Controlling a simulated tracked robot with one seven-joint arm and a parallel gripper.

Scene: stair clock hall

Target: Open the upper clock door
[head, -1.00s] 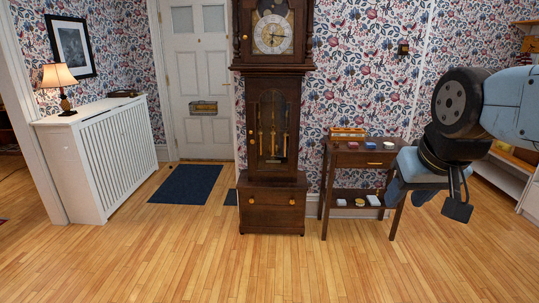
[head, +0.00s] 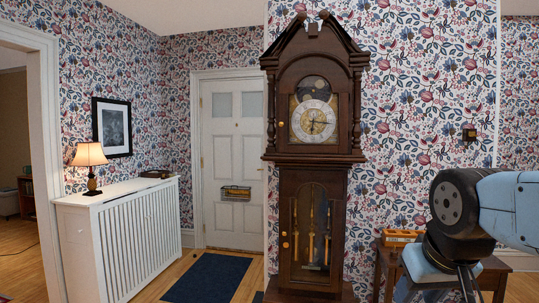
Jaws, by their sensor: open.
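The tall dark wooden clock (head: 313,165) stands against the papered wall, right of the white door. Its upper door (head: 288,92) frames the round dial (head: 313,121) and looks shut. A small round knob (head: 281,124) sits on this door's left side. The lower door (head: 286,215), with a glass panel over the weights and pendulum, also looks shut and has its own knob at the left. My gripper (head: 432,285) hangs at the bottom right, well to the right of the clock and lower than the dial. It is open and holds nothing visible; its tips are cut off by the picture's lower edge.
A dark side table (head: 385,262) with an orange box (head: 398,237) stands right of the clock, partly behind my arm. A white radiator cover (head: 125,235) with a lamp (head: 90,163) is at the left. A dark blue mat (head: 210,277) lies before the white door (head: 233,170).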

